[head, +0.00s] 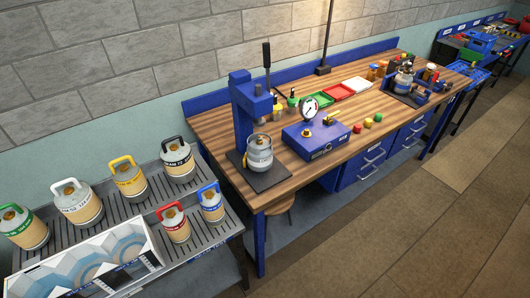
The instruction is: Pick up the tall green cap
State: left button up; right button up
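A small green cap (378,117) stands on the wooden workbench (420,112) near its front edge, right of the blue scale box. It is in a short row with a red cap (368,123) and a yellow cap (357,128). At this size I cannot tell for sure how tall the green one is compared with the others. Neither of my grippers shows in the head view.
The blue scale box (318,140) with a dial gauge (309,108) and a blue press (243,112) with a grey cylinder (259,154) stand left of the caps. Trays (340,92) lie behind. Several gas cylinders (130,178) stand on a grey rack at left.

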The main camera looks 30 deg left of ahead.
aim_at(379, 117)
jog(key=z, duration=0.4)
jog(key=i, duration=2.25)
jog(key=u, duration=0.7)
